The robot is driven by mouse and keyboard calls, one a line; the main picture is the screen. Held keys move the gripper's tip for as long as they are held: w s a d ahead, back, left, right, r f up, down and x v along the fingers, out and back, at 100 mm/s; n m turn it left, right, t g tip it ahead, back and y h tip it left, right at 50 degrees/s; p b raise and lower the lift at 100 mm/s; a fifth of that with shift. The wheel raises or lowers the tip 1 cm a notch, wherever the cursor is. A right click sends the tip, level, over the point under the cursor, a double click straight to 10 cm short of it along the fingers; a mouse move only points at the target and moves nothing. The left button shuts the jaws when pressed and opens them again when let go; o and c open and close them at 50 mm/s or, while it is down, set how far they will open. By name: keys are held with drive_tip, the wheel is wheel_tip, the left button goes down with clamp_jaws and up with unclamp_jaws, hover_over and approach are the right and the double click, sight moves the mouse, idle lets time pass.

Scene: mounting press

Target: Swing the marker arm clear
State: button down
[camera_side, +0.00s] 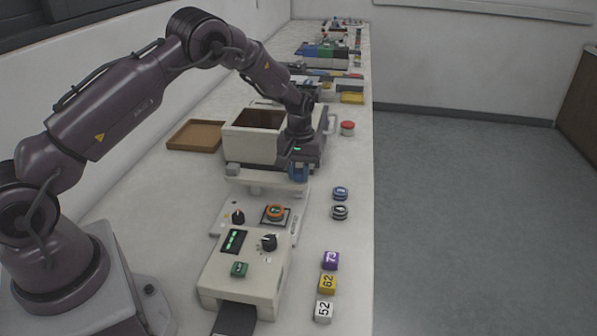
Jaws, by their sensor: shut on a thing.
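The marker arm (262,181) looks like a pale beige crossbar lying across the press, with a grey block at its left end. My gripper (299,173) reaches down to the bar's right end and is shut there, at a blue piece. The fingers and the exact grip are too small to make out. The mounting press (303,205) has a light base in front of the bar, with an orange ring (275,212) on a dark square seat and a black knob to its left.
A pale open box (250,143) stands right behind the bar. A control box (245,270) is in front. Two round pieces (340,203), three numbered blocks (328,284) and a red button (347,128) line the right edge. A brown tray (195,135) lies left.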

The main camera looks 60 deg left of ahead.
drive_tip(key=shift+w, duration=0.1)
drive_tip(key=c, duration=1)
unclamp_jaws()
drive_tip(key=shift+o, duration=0.2)
drive_tip(key=shift+r, duration=0.15)
wheel_tip(320, 180, up, 13)
drive_tip(key=s+d+r+m+t, duration=0.2)
drive_tip(key=s+d+r+m, duration=0.1)
drive_tip(key=s, duration=0.7)
drive_tip(key=s+d+r+m+t, duration=0.1)
drive_tip(key=s+d+r+m, duration=0.2)
drive_tip(key=s, duration=0.7)
drive_tip(key=s+d+r+m+t, duration=0.2)
drive_tip(key=s+d+r, duration=0.4)
drive_tip(key=s+r, duration=0.3)
drive_tip(key=shift+s+d+m+t, duration=0.2)
drive_tip(key=shift+s+m+t, duration=0.15)
drive_tip(key=shift+m, duration=0.25)
